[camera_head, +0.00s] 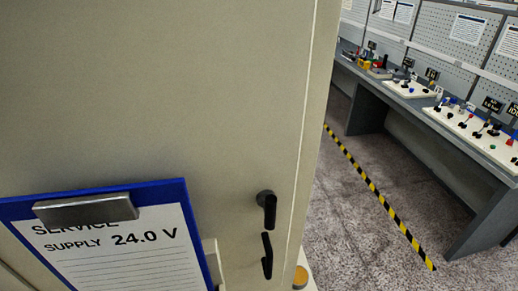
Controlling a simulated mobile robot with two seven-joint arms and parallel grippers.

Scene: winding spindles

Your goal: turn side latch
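A large beige cabinet face (160,90) fills the left and middle of the head view. Near its right edge is a black latch (268,208) with a round top and a short lever hanging down. Just below it is a second black handle-like part (267,255), also roughly upright. I cannot tell whether the two are joined. Neither of my grippers shows in this view, and nothing touches the latch.
A blue clipboard (190,215) with a metal clip and a paper reading "SUPPLY 24.0 V" is at lower left. An orange round part (300,277) is low beside the cabinet. A workbench (420,115) with controls stands right, beyond open floor (350,220) with striped tape (375,190).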

